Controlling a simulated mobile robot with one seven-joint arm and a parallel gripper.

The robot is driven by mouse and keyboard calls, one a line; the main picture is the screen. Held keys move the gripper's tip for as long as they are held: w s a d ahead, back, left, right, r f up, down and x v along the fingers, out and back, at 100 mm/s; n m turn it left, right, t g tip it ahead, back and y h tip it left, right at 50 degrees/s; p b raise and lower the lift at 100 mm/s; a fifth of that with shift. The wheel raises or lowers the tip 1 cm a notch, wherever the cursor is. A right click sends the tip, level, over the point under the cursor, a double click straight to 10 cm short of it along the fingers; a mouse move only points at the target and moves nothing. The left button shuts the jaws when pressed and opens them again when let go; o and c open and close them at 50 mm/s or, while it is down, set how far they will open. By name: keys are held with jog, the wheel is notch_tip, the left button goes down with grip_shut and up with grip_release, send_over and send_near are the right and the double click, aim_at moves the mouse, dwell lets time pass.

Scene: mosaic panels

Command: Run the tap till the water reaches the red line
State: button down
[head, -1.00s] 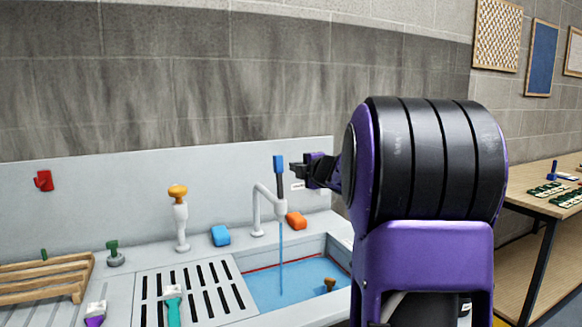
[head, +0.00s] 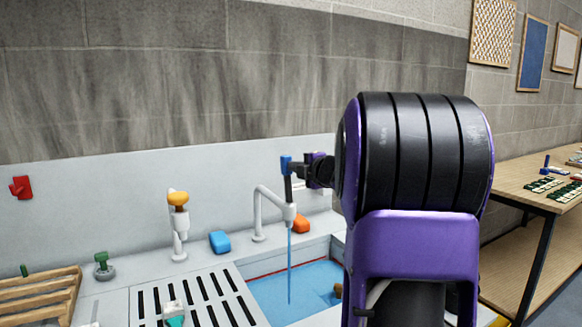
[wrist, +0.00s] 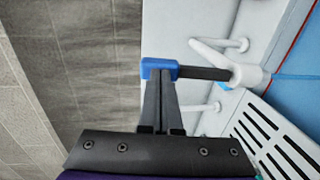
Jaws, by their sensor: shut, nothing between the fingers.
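The white tap (head: 262,210) stands behind the sink, its dark lever (head: 288,190) upright with a blue tip (head: 286,165). A thin blue stream (head: 290,265) runs from its spout into the basin. Blue water (head: 300,292) fills the basin to close under the red line (head: 285,268) on the back wall; any gap is too small to judge. My gripper (head: 302,170) is shut, at the right of the lever. In the wrist view its fingertips (wrist: 158,82) reach the blue tip (wrist: 158,68), seemingly touching it, with nothing held. My arm hides the basin's right part.
An orange-topped white fitting (head: 179,225) stands further left. A slotted drainer (head: 195,295) is left of the basin, a wooden rack (head: 40,290) beyond it. A brown knob (head: 338,290) shows beside my arm.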

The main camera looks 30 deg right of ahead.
aim_at(288, 174)
dwell(0.4)
jog(key=w, duration=0.1)
jog(key=w+p, duration=0.1)
jog(key=w, duration=0.2)
jog(key=shift+d+r+p, duration=0.1)
jog(key=shift+r+p, duration=0.2)
jog(key=shift+p, duration=0.1)
jog(key=shift+r, duration=0.1)
